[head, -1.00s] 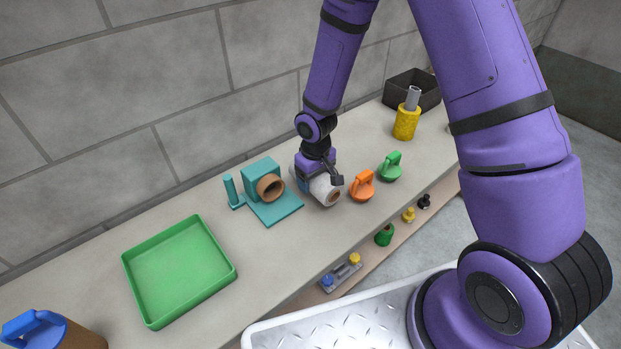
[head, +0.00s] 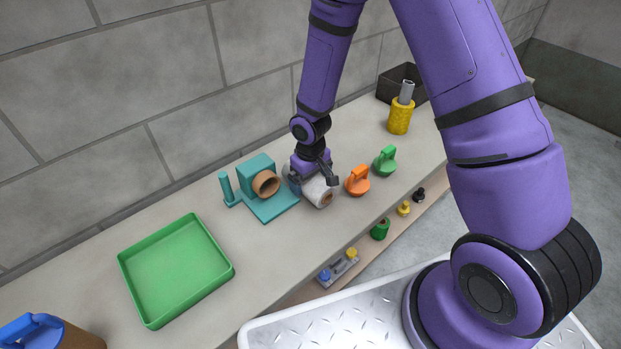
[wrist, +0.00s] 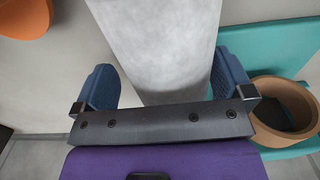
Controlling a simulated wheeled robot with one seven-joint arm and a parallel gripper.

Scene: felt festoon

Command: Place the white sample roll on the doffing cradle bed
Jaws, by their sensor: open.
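The white sample roll (head: 319,193), with a brown core showing at its near end, lies on the bench beside a teal fixture (head: 272,207). My gripper (head: 312,182) is low over it with jaws open. In the wrist view the roll (wrist: 165,40) lies between the two blue fingers of my gripper (wrist: 163,80), with a gap at the left finger; contact at the right finger is unclear. The fixture has a flat plate, a block with a brown ring (head: 266,184) and a post. I cannot tell for sure whether it is the doffing cradle.
An orange handled piece (head: 357,183) stands close right of the roll, then a green one (head: 385,163). A green tray (head: 148,322) lies on the left. A yellow cylinder (head: 399,121) and dark bin (head: 388,92) are at the far end. The wall borders the bench.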

